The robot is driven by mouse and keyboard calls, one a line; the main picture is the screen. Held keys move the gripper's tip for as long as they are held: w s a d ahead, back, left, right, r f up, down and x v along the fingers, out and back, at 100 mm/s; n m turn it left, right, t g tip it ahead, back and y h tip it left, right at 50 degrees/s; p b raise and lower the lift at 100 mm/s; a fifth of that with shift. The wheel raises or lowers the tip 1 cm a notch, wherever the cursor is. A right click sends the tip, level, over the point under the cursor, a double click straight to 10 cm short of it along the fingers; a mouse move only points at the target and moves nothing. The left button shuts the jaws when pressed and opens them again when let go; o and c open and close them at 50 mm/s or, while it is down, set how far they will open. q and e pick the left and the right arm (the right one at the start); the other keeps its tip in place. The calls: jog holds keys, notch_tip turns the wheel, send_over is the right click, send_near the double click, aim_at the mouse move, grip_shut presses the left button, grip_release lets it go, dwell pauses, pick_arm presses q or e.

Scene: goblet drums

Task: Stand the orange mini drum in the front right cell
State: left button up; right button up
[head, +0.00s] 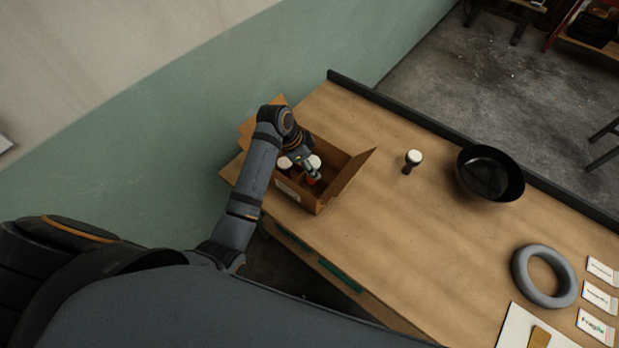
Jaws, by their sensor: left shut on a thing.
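An open cardboard box (345,178) stands at the left end of the table. My left gripper (314,172) reaches down into it from above and is shut on the orange mini drum (312,181), which has a pale top. The drum is inside the box near its front right part. Its base, and whether it touches the box floor, are hidden. Another drum with a white top (284,162) stands in the box to the left of the gripper. The cell dividers are mostly hidden by my arm and the box walls. My right gripper is not in view.
The table middle is clear.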

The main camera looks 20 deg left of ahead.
aim_at(311, 182)
pick_arm(q)
jog(key=shift+f+p, duration=0.3)
jog(key=shift+f, duration=0.1)
notch_tip(311, 182, down, 5)
jog(key=shift+w+r+p, duration=0.1)
jog(key=shift+r+p, duration=0.05)
jog(key=shift+p, duration=0.25)
jog(key=shift+f, duration=0.2)
notch_tip(311, 182, down, 4)
jog(key=shift+r+p, duration=0.1)
jog(key=shift+p, duration=0.2)
jog(key=shift+f, duration=0.2)
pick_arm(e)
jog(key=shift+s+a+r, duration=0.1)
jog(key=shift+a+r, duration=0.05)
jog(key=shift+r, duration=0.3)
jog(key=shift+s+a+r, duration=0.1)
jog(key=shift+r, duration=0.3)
pick_arm(q)
jog(key=shift+f, duration=0.1)
jog(key=o, duration=0.9)
